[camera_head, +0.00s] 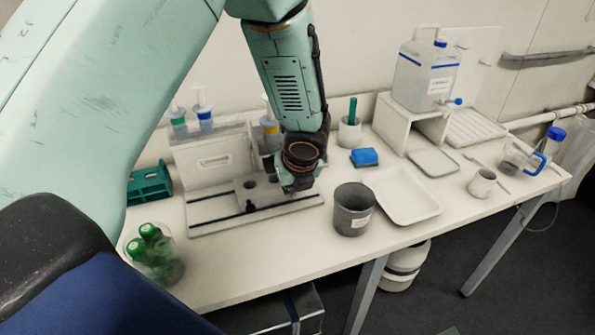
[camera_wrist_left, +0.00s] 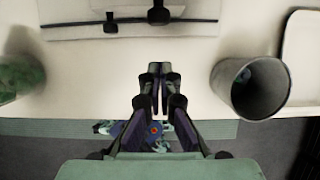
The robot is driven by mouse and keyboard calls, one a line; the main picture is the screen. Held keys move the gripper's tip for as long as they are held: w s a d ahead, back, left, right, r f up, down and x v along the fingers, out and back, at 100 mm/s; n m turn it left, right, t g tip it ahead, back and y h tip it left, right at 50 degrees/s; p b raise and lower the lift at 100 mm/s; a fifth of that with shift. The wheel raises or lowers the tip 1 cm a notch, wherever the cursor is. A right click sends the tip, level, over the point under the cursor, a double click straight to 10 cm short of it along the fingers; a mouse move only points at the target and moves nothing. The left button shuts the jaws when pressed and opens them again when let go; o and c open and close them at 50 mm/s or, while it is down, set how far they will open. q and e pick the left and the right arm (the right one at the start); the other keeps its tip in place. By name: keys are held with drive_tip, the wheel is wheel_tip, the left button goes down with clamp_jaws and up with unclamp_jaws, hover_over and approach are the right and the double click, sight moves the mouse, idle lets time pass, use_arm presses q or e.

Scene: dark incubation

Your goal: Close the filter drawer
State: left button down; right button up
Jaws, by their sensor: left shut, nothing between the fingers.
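The filter unit is a pale box (camera_head: 214,160) with a recessed grip on its front, at the back left of the bench. A flat pale slab (camera_head: 222,214) with a dark strip and a small dark knob (camera_head: 250,207) lies in front of it; it looks like the drawer, but I cannot tell how far out it is. In the left wrist view the slab (camera_wrist_left: 85,30) and knob (camera_wrist_left: 158,14) are at the top. My left gripper (camera_head: 297,186) is shut and empty. It hides the slab's right part in the head view. In the wrist view its fingertips (camera_wrist_left: 154,70) point towards the knob, apart from it.
A grey bucket (camera_head: 352,211) stands right of the gripper, beside a white tray (camera_head: 405,196). A glass beaker with green-capped bottles (camera_head: 154,256) stands at front left. A green rack (camera_head: 150,186) is behind it. The bench (camera_head: 235,265) is bare along its front edge.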

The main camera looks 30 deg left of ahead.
use_arm(q)
drive_tip(key=p+v, duration=0.4)
drive_tip(key=v, duration=0.5)
drive_tip(key=s+d+f+n+g+h, duration=0.1)
drive_tip(key=s+d+f+n+h, duration=0.15)
drive_tip(key=s+f+n, duration=0.4)
drive_tip(key=s+d+f+n+g+h, duration=0.2)
drive_tip(key=s+d+f+n, duration=0.1)
drive_tip(key=s+f+n, duration=0.3)
drive_tip(key=s+a+f+n, duration=0.1)
drive_tip(key=s+f+n, duration=0.3)
drive_tip(key=s+n, duration=0.4)
drive_tip(key=s+a+f+n, duration=0.1)
drive_tip(key=s+f+n, duration=0.4)
drive_tip(key=s, duration=0.4)
wheel_tip(320, 180, down, 24)
drive_tip(key=b, duration=2.4)
drive_tip(key=shift+n+y+b, duration=0.4)
drive_tip(key=shift+n+y, duration=0.05)
drive_tip(key=shift+r, duration=0.1)
